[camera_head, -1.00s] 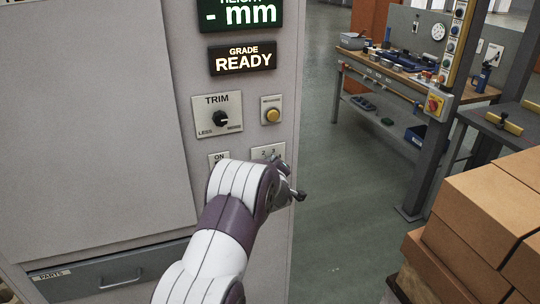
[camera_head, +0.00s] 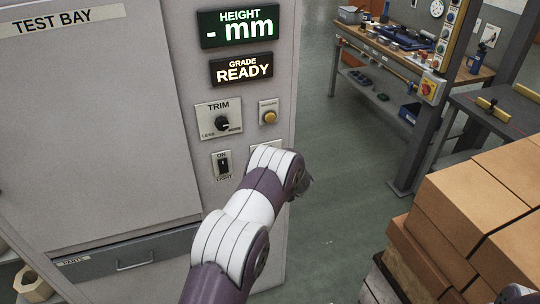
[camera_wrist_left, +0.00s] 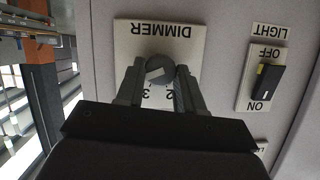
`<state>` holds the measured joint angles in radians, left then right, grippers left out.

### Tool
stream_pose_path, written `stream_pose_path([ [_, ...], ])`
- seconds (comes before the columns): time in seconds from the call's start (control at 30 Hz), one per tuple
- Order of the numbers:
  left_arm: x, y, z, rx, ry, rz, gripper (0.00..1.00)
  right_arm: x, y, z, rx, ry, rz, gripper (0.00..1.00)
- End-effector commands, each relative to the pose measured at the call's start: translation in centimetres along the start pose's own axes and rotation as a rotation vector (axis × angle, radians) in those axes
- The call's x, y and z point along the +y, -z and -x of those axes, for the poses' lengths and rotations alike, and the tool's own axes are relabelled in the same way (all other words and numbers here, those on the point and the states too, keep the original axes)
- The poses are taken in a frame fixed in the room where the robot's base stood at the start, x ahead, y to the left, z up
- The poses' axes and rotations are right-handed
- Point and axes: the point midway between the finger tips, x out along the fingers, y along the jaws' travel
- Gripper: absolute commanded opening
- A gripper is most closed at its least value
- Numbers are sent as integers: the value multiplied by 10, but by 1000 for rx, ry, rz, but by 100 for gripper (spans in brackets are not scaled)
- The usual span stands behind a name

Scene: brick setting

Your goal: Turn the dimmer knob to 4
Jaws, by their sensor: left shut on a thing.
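The dimmer plate (camera_wrist_left: 192,45) shows upside down in the left wrist view, with a round dark grey knob (camera_wrist_left: 158,65) on it. My left gripper (camera_wrist_left: 160,76) is shut on the knob, one finger on each side of it. The numerals 2 and 3 show between the fingers; the other numerals are hidden. A pale patch shows on the knob, but I cannot tell the exact setting. In the head view only a sliver of the dimmer plate (camera_head: 264,153) shows behind my left arm, and the fingers are hidden. My right gripper is out of view.
The light switch (camera_head: 223,166) sits left of the dimmer, below the trim knob (camera_head: 222,124) and a yellow button (camera_head: 270,117). Displays (camera_head: 241,69) are higher on the cabinet. Stacked boxes (camera_head: 470,220) stand at the right; open floor (camera_head: 340,200) lies between.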

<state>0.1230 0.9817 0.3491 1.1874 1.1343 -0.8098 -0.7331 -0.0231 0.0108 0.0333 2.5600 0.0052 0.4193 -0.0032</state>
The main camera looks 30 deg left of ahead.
Motion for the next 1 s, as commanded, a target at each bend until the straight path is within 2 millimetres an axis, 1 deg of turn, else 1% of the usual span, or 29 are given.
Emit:
stream_pose_path([
  [0.03,0,0,1,-2,10,-25,7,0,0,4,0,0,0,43],
  [0.33,1,-1,0,-1,53,-128,7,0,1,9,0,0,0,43],
  [0.9,2,0,0,1,62,-153,6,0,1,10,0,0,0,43],
  [0.93,2,0,0,1,62,-153,47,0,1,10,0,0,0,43],
  [0.97,2,0,0,1,62,-152,56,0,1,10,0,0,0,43],
  [1.0,2,0,0,1,62,-152,63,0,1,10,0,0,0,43],
])
